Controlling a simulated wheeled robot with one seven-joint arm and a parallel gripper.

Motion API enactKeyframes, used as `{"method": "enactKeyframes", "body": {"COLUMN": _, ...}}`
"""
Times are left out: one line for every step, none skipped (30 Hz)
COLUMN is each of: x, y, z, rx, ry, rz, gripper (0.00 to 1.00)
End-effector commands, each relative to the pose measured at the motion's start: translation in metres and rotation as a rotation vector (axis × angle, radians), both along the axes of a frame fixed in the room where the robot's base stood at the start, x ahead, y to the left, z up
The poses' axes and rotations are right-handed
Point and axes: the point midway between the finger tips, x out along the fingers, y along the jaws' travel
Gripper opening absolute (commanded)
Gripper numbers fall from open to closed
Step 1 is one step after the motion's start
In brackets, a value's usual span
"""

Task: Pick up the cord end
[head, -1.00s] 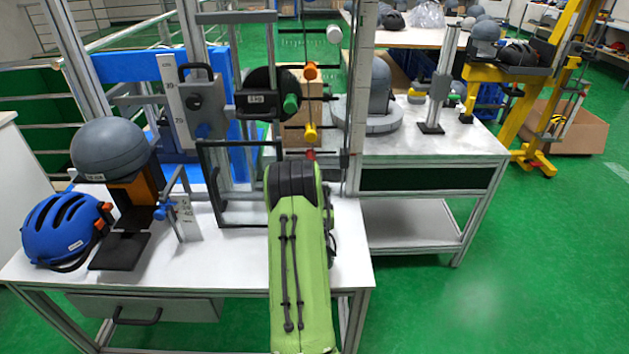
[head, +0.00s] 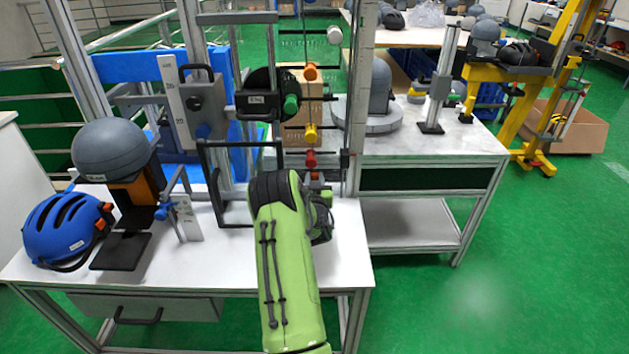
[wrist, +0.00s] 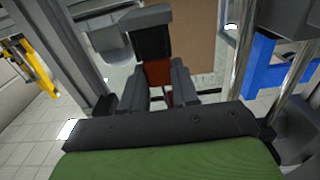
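Several cords hang along the right side of the drop tower, with coloured ends: white (head: 334,35), orange (head: 311,72), yellow (head: 310,133) and red (head: 310,158). The red end hangs lowest, just above the table and close to my gripper. My green arm hides most of the gripper in the head view. In the wrist view my gripper (wrist: 161,84) is open, with two grey fingers apart. A red piece (wrist: 158,72) shows between and beyond the fingertips, under a dark block (wrist: 150,42). I cannot tell whether the fingers touch it.
A dark frame (head: 240,183) stands on the white table (head: 205,262) left of my arm. A blue helmet (head: 62,230) and grey headform (head: 110,150) are farther left. The tower's upright post (head: 358,95) stands close right of the cords.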

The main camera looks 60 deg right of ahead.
Motion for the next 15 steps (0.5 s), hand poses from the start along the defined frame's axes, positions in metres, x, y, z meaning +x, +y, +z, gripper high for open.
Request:
{"method": "enactKeyframes", "body": {"x": 0.0000, "y": 0.0000, "z": 0.0002, "rx": 0.000, "ry": 0.000, "rz": 0.000, "gripper": 0.11}}
{"method": "enactKeyframes", "body": {"x": -0.0001, "y": 0.0000, "z": 0.0002, "rx": -0.001, "ry": 0.000, "rz": 0.000, "gripper": 0.06}}
{"method": "enactKeyframes", "body": {"x": 0.0000, "y": 0.0000, "z": 0.0002, "rx": -0.001, "ry": 0.000, "rz": 0.000, "gripper": 0.00}}
{"method": "enactKeyframes", "body": {"x": 0.0000, "y": 0.0001, "z": 0.0002, "rx": -0.001, "ry": 0.000, "rz": 0.000, "gripper": 0.00}}
{"method": "enactKeyframes", "body": {"x": 0.0000, "y": 0.0001, "z": 0.0002, "rx": -0.001, "ry": 0.000, "rz": 0.000, "gripper": 0.00}}
{"method": "enactKeyframes", "body": {"x": 0.0000, "y": 0.0000, "z": 0.0005, "rx": -0.001, "ry": 0.000, "rz": 0.000, "gripper": 0.00}}
{"method": "enactKeyframes", "body": {"x": 0.0000, "y": 0.0000, "z": 0.0005, "rx": -0.001, "ry": 0.000, "rz": 0.000, "gripper": 0.00}}
{"method": "enactKeyframes", "body": {"x": 0.0000, "y": 0.0000, "z": 0.0005, "rx": -0.001, "ry": 0.000, "rz": 0.000, "gripper": 0.00}}
{"method": "enactKeyframes", "body": {"x": 0.0000, "y": 0.0001, "z": 0.0004, "rx": -0.001, "ry": 0.000, "rz": 0.000, "gripper": 0.00}}
{"method": "enactKeyframes", "body": {"x": 0.0000, "y": 0.0000, "z": 0.0005, "rx": -0.001, "ry": 0.000, "rz": 0.000, "gripper": 0.00}}
{"method": "enactKeyframes", "body": {"x": 0.0000, "y": 0.0001, "z": 0.0005, "rx": -0.001, "ry": 0.000, "rz": 0.000, "gripper": 0.00}}
{"method": "enactKeyframes", "body": {"x": 0.0000, "y": 0.0000, "z": 0.0011, "rx": -0.001, "ry": 0.000, "rz": 0.000, "gripper": 0.00}}
{"method": "enactKeyframes", "body": {"x": 0.0000, "y": 0.0000, "z": 0.0020, "rx": -0.001, "ry": 0.000, "rz": 0.000, "gripper": 0.00}}
{"method": "enactKeyframes", "body": {"x": 0.0001, "y": 0.0000, "z": 0.0036, "rx": -0.002, "ry": -0.001, "rz": 0.000, "gripper": 0.00}}
{"method": "enactKeyframes", "body": {"x": 0.0002, "y": 0.0001, "z": 0.0067, "rx": -0.002, "ry": -0.001, "rz": 0.001, "gripper": 0.00}}
